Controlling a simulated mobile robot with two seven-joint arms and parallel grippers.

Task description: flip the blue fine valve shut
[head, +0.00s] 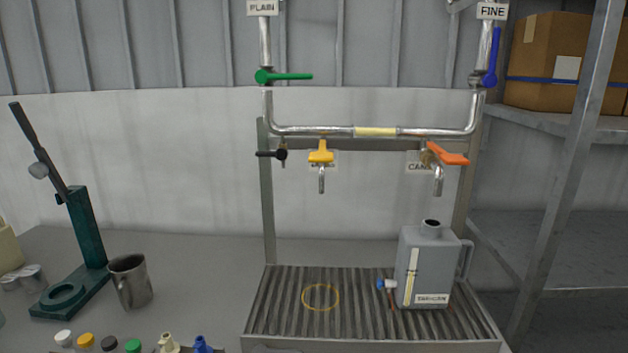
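The blue valve handle (491,58) is at the upper right of the head view, on the vertical pipe under the FINE sign (492,11). The handle points upward, lying along the pipe (484,47). Neither of my grippers shows in the head view.
A green lever (290,76) under the PLAIN sign (262,7) lies across its pipe. A yellow tap (321,152) and an orange-handled tap (447,154) hang below. A grey canister (424,265) stands on the ribbed tray (275,305). A metal shelf post (566,170) rises at right.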

